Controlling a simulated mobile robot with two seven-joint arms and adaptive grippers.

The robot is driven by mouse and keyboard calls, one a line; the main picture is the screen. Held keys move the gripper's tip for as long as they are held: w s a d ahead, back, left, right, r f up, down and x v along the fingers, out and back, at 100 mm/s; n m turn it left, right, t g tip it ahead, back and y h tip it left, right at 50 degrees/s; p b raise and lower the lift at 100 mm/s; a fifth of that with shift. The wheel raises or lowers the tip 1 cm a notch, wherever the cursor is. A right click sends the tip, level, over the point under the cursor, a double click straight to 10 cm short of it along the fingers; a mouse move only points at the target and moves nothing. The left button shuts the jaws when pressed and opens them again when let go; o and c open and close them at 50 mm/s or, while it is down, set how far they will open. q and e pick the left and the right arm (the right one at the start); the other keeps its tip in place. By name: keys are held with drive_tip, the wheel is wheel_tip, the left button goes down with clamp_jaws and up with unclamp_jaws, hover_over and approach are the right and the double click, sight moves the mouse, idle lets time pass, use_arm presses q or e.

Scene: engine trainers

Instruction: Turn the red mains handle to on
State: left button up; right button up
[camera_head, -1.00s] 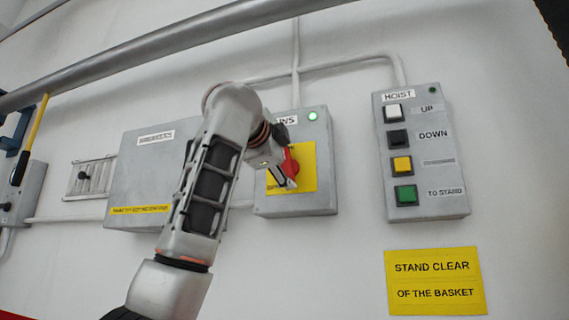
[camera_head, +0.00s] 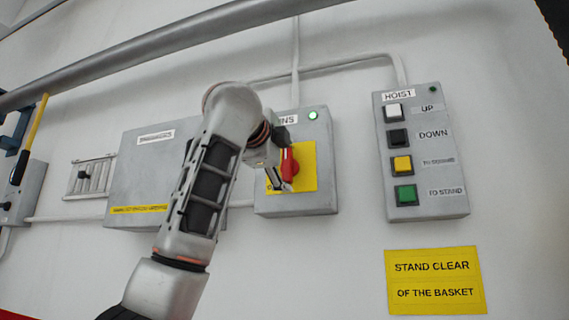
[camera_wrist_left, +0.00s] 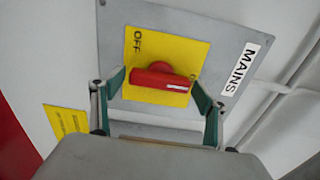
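The red mains handle (camera_head: 289,163) sits on a yellow plate (camera_head: 308,176) on the grey mains box (camera_head: 325,150). In the left wrist view the red handle (camera_wrist_left: 160,80) lies across the picture, its white mark at the end towards the MAINS label (camera_wrist_left: 237,68). An OFF label (camera_wrist_left: 137,42) shows on the plate; I cannot see an ON label clearly. My left gripper (camera_head: 279,180) is at the handle. In the wrist view its fingers (camera_wrist_left: 160,88) are open, one on each side of the handle, with gaps visible. My right gripper is not in view.
A hoist box (camera_head: 421,160) with several buttons is to the right. A larger grey box (camera_head: 150,165) is left, partly behind my arm. A thick rail (camera_head: 150,45) crosses above. A yellow sign (camera_head: 435,281) is below the hoist box. A green lamp (camera_head: 313,115) glows on the mains box.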

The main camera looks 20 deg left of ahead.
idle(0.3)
use_arm(q)
drive_tip(key=s, duration=1.2)
drive_tip(key=shift+a, duration=0.2)
